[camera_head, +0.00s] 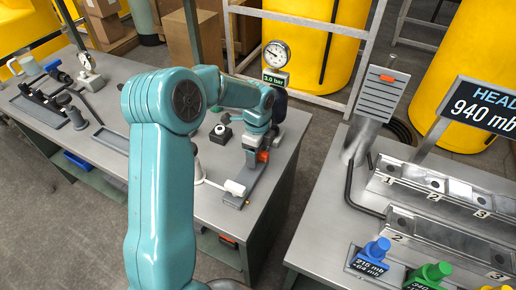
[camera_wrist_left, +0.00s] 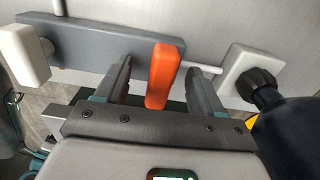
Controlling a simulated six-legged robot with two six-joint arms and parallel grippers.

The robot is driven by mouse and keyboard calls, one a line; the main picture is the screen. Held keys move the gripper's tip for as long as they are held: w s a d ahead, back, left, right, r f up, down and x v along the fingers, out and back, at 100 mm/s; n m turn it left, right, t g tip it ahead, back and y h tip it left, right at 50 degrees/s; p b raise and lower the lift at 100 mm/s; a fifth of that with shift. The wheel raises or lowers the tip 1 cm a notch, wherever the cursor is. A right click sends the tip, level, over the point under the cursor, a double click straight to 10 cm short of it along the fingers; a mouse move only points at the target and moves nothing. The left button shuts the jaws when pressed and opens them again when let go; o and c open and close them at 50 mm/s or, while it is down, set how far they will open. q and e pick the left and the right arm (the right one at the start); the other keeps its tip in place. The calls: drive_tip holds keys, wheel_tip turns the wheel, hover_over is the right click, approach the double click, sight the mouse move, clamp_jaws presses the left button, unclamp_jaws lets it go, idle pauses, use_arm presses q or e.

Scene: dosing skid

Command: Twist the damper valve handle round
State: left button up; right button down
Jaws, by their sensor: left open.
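An orange handle (camera_head: 263,156), which I take to be the damper valve handle, sits on a grey base plate (camera_head: 262,181) near the right end of the left bench. My left gripper (camera_head: 262,150) is over it, partly hidden behind its own wrist in the head view. In the left wrist view the orange handle (camera_wrist_left: 165,75) stands between the two open fingers of my left gripper (camera_wrist_left: 162,80), with a gap visible on each side. The grey plate (camera_wrist_left: 90,45) lies behind it. My right gripper is not in view.
A white handle (camera_head: 235,188) is at the plate's near end. A pressure gauge (camera_head: 277,54) stands behind, above a 3.0 bar display (camera_head: 275,78). A black knob (camera_head: 220,131) is left of the gripper. A second bench (camera_head: 318,236) with numbered slots is at right, across a gap.

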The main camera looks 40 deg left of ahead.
use_arm(q)
wheel_tip(320, 180, up, 7)
drive_tip(key=p, duration=0.5)
drive_tip(key=shift+f, duration=0.1)
